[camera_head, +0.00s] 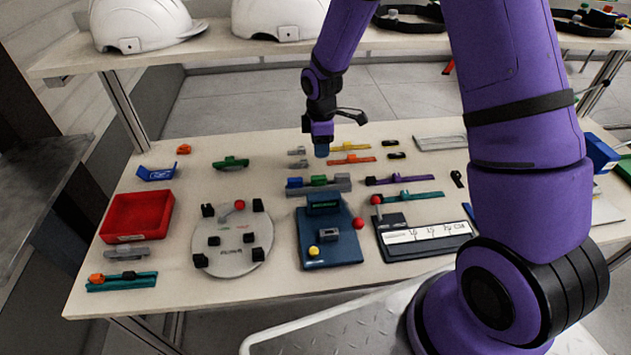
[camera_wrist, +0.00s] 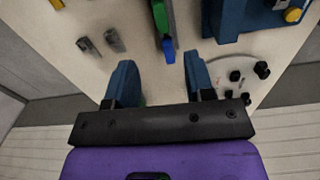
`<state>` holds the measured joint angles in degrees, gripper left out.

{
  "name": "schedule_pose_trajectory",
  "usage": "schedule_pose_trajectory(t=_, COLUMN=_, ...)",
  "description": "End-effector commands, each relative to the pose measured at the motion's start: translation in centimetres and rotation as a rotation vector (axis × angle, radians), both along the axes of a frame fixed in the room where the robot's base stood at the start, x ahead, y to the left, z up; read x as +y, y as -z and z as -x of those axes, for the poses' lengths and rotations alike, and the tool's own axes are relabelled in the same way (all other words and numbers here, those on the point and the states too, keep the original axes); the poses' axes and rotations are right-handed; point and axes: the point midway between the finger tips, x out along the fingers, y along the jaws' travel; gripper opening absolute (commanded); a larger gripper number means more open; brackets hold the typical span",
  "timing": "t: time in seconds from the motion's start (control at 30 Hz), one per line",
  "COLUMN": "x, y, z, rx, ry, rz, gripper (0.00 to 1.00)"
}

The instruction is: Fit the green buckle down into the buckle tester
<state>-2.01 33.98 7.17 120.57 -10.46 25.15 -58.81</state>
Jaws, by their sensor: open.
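The green buckle (camera_head: 318,181) appears to be the small green block in a grey rack (camera_head: 330,189), beside a blue block (camera_head: 294,183). In the wrist view the green piece (camera_wrist: 162,16) lies ahead of the fingers, with the blue piece (camera_wrist: 168,46) nearer. The buckle tester (camera_head: 343,256) seems to be the blue board with a grey socket (camera_head: 328,236), yellow knob (camera_head: 313,251) and red ball (camera_head: 358,223). My gripper (camera_head: 321,150) is above the table behind the rack. Its blue fingers (camera_wrist: 158,72) are apart with nothing between them.
Two small grey parts (camera_head: 298,157) lie close to my gripper. A round white plate (camera_head: 232,262) with black blocks lies left of the tester, and a scale board (camera_head: 425,237) lies right. A red tray (camera_head: 136,216) and another green part (camera_head: 231,162) stand farther left.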

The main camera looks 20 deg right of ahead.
Motion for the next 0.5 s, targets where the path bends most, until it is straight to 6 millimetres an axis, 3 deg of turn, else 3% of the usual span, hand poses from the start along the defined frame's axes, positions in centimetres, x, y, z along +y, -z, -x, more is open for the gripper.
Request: schedule_pose_trajectory(t=0.5, x=0.4, y=6.5, z=-0.2, rx=0.019, ry=-0.046, rz=-0.005, gripper=0.49)
